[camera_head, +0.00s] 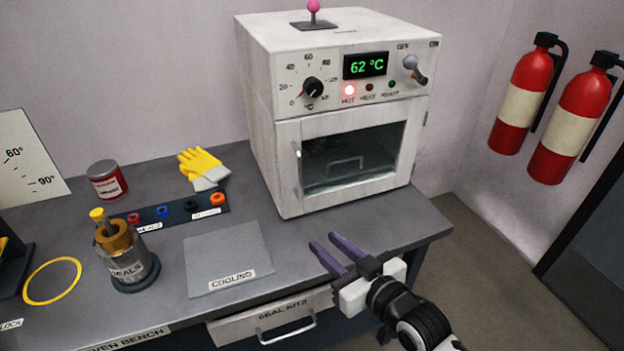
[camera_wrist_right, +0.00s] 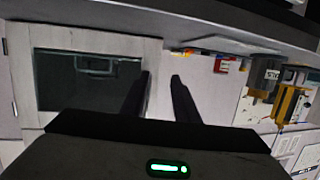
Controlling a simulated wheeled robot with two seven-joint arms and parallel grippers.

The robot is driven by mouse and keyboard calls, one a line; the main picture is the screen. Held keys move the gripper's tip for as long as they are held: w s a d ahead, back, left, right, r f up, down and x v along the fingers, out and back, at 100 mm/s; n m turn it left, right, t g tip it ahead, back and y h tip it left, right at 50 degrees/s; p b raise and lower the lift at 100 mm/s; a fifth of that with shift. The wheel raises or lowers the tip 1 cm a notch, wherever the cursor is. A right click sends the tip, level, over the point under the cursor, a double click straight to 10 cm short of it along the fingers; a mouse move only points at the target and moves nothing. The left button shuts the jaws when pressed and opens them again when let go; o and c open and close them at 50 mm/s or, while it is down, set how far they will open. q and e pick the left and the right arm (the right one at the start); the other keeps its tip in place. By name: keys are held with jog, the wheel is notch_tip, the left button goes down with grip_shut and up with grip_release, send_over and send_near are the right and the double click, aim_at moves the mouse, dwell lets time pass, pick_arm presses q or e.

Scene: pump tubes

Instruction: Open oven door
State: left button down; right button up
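The white oven (camera_head: 345,110) stands at the back of the bench. Its door (camera_head: 390,182) is shut, with a dark window through which a wire handle or rack shows. A slim metal handle (camera_head: 299,168) runs upright at the door's left edge. The wrist view shows the oven window (camera_wrist_right: 88,80) at the left, seen at a turned angle. My right gripper (camera_head: 327,246) is open and empty above the bench's front edge, in front of and below the door, apart from it. Its two dark fingers (camera_wrist_right: 160,82) stand apart in the wrist view. My left gripper is not in view.
A grey COOLING plate (camera_head: 226,258) lies left of my right gripper. Yellow gloves (camera_head: 203,168), a SEALS jar (camera_head: 127,258) and a red can (camera_head: 107,181) stand farther left. The drawer (camera_head: 275,318) is below. Fire extinguishers (camera_head: 570,118) hang at the right.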

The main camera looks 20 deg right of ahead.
aim_at(302, 172)
jog(key=w+r+t, duration=0.3)
jog(key=w+r, duration=0.2)
jog(key=r, duration=0.4)
jog(key=shift+y, duration=0.3)
jog(key=x, duration=0.8)
jog(key=shift+d, duration=0.4)
jog(key=shift+x, duration=0.9)
jog(key=shift+f, duration=0.1)
jog(key=shift+s, duration=0.1)
jog(key=shift+c, duration=0.5)
grip_shut()
